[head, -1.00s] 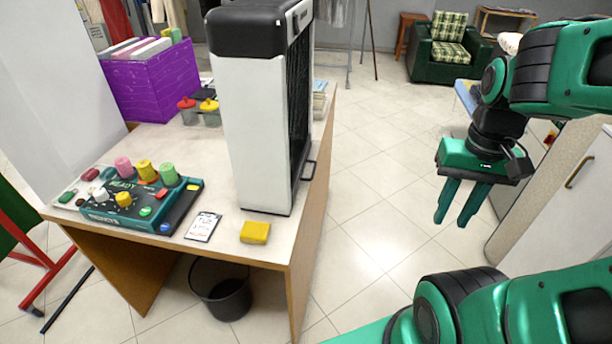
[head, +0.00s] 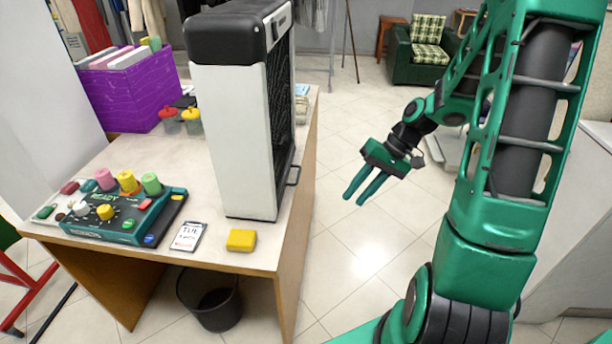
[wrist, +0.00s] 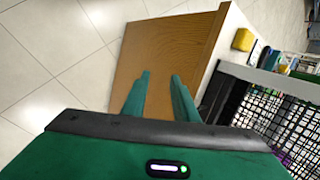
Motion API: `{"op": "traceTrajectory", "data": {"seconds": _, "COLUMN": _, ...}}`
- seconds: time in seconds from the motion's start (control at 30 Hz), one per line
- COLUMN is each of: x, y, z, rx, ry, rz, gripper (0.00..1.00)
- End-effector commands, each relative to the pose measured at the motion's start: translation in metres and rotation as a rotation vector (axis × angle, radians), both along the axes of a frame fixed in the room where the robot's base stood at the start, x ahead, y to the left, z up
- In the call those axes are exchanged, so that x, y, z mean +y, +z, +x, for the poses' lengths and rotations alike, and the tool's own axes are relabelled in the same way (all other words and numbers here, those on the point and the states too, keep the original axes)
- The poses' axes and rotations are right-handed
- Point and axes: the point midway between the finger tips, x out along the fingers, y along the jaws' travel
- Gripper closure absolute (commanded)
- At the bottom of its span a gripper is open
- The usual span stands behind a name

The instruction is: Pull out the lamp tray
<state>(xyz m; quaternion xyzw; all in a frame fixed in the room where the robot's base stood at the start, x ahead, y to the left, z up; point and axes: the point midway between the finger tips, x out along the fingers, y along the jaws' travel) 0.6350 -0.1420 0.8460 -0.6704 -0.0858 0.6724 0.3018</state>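A tall white and black machine (head: 235,120) stands upright on the desk, with a dark grille on its right face. A dark handle (head: 294,176) sticks out low on that face. I cannot make out a separate lamp tray; no tray is seen pulled out. My gripper (head: 353,200) is in the air to the right of the desk and machine, apart from both. Its two fingers are spread and empty. In the wrist view my gripper (wrist: 160,76) points toward the desk's wooden side, with the machine's grille (wrist: 285,118) at the right.
The desk (head: 225,258) also holds a yellow block (head: 241,240), a card (head: 188,236), a control box with knobs (head: 112,222) and a purple crate (head: 135,90). A black bin (head: 212,305) stands underneath. Open tiled floor lies right of the desk; a green armchair (head: 418,65) is far back.

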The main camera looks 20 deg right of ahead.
Motion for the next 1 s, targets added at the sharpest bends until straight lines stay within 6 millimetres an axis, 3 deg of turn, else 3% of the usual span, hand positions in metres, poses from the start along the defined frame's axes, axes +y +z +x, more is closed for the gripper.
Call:
{"op": "traceTrajectory", "data": {"seconds": 0.23, "x": 0.008, "y": -0.024, "z": 0.045, "rx": -0.112, "ry": -0.055, "rz": 0.260, "gripper": 0.74}}
{"op": "traceTrajectory", "data": {"seconds": 0.5, "x": 0.002, "y": -0.025, "z": 0.089, "rx": -0.276, "ry": -0.167, "rz": 0.546, "gripper": 0.74}}
{"op": "traceTrajectory", "data": {"seconds": 0.8, "x": -0.013, "y": -0.015, "z": 0.111, "rx": -0.390, "ry": -0.253, "rz": 0.707, "gripper": 0.74}}
{"op": "traceTrajectory", "data": {"seconds": 1.0, "x": -0.002, "y": -0.016, "z": 0.119, "rx": -0.395, "ry": -0.255, "rz": 0.716, "gripper": 0.74}}
